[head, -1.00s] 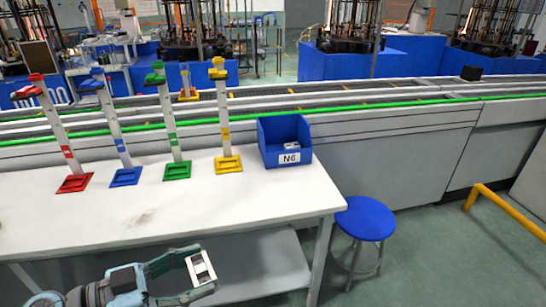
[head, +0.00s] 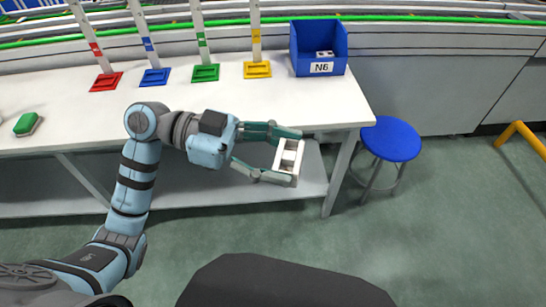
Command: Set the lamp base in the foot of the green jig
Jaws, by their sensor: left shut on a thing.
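My left gripper (head: 288,155) is shut on a small white block-like piece with dark openings, the lamp base (head: 287,160). It holds it in front of the white table's front edge, over the floor side. The green jig (head: 205,72) stands on the table, with a green foot at the bottom of a pale post; its top is cut off by the picture's upper edge. The foot looks empty. The gripper is below and to the right of it in the picture, well apart. My right gripper is not in view.
Red (head: 106,82), blue (head: 155,77) and yellow (head: 257,69) jigs flank the green one. A blue bin marked N6 (head: 318,50) holds a pale piece. A blue stool (head: 391,139) stands right of the table (head: 70,120).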

